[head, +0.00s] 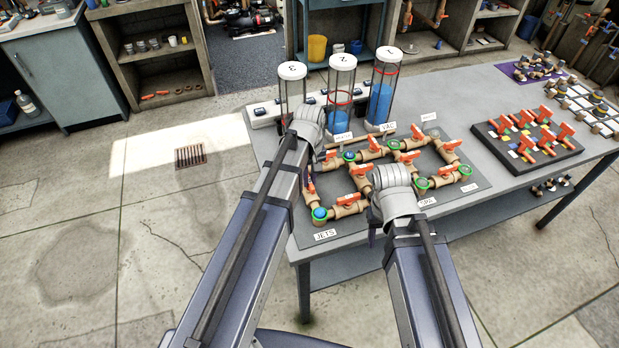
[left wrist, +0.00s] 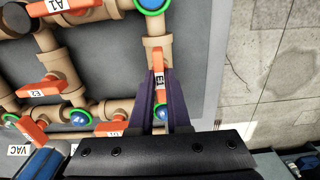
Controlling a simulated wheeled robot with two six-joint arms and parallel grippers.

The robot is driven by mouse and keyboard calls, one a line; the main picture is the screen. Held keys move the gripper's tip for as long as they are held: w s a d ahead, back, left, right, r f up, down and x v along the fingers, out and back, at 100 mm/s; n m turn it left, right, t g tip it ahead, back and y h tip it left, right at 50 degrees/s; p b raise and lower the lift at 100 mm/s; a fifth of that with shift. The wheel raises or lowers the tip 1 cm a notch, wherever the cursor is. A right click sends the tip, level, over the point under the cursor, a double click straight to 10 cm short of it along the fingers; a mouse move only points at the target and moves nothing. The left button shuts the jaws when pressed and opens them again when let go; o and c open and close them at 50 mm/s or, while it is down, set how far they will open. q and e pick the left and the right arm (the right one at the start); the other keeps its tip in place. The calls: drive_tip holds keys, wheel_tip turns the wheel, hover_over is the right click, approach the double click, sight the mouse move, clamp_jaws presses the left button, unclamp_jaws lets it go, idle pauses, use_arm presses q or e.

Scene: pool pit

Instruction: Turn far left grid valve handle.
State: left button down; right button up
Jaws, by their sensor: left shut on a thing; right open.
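The pipe grid (head: 345,212) of tan pipes with orange valve handles lies on a grey board on the table. My left gripper (head: 310,186) is over its left side, mostly hidden by my arm in the head view. In the left wrist view my left gripper (left wrist: 160,110) is shut on an orange handle labelled E1 (left wrist: 158,82), its fingers either side of it. The handle lies along its pipe in that view. My right gripper (head: 373,228) is open at the grid's front edge, largely hidden behind its wrist.
Three clear cylinders (head: 341,95) with blue liquid stand behind the grid. A dark board with several orange handles (head: 527,135) lies to the right. Bare table (head: 470,95) shows between them. Open floor (head: 120,250) is at the left.

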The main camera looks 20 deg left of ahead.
use_arm(q)
drive_tip(key=m, duration=0.8)
drive_tip(key=shift+m, duration=0.3)
drive_tip(key=m, duration=0.4)
drive_tip(key=shift+m, duration=2.5)
drive_tip(key=c, duration=0.9)
unclamp_jaws()
